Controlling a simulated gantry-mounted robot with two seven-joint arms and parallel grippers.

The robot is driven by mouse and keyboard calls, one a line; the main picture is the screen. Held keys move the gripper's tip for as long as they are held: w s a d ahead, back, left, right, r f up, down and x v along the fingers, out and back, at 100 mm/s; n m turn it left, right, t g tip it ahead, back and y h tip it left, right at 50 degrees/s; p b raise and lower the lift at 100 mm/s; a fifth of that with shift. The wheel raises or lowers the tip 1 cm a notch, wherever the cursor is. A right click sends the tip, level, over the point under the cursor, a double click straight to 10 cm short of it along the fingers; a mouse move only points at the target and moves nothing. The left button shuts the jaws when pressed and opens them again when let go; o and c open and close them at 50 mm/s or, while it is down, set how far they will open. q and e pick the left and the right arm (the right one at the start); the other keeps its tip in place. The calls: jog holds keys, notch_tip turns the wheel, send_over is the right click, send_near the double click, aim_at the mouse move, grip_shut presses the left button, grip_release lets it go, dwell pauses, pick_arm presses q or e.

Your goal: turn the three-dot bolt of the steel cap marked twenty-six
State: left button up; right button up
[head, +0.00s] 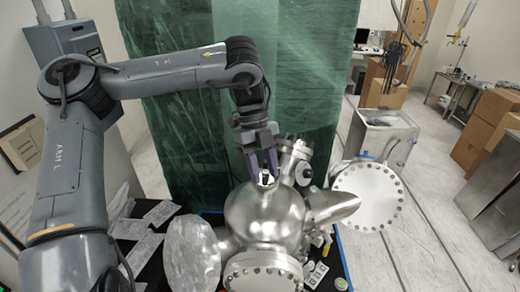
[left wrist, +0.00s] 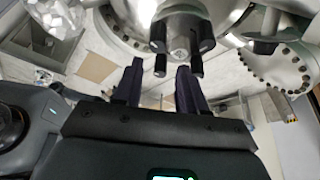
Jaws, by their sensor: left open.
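My left gripper (head: 264,172) points down at the top of the shiny steel vessel (head: 265,212), with its two dark fingers apart. In the left wrist view, the open gripper (left wrist: 160,82) has nothing between its fingers. A small round steel cap (left wrist: 180,38) with several black bolts (left wrist: 158,36) around it lies just beyond the fingertips. One black bolt hangs close to the fingertips; I cannot tell whether they touch. Neither the number twenty-six nor any dot marks can be read. In the head view the fingers hide most of this cap. My right gripper is not in view.
A large bolted flange (head: 368,196) stands right of the vessel and another bolted flange (head: 262,275) is at the front. A foil-wrapped port (head: 190,255) is at left. An angled steel port (head: 293,158) rises close beside the gripper. Green plastic sheeting (head: 185,130) hangs behind.

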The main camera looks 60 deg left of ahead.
pick_arm(q)
jog(key=p+v, duration=0.1)
jog(key=v, duration=0.9)
jog(key=shift+r+m, duration=0.1)
jog(key=shift+m, duration=0.2)
